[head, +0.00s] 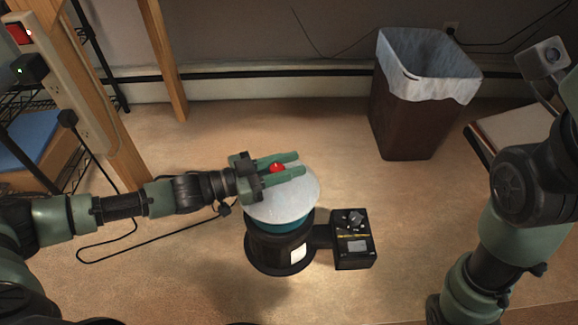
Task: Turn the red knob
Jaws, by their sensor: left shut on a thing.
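The red knob (277,168) sits on top of a round white disc (290,208), which caps a dark cylindrical device (268,252). My left gripper (284,167) reaches in from the left over the disc. Its two green fingers lie on either side of the red knob and are shut on it. The fingers hide part of the knob. My right arm comes in at the right edge; its gripper cannot be made out.
A black control box (352,258) with a dial joins the device on its right. A lined waste bin (400,120) stands at the back right. A power strip (75,95) is fixed to a wooden post at left, and a black cable runs along the floor. The floor between is clear.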

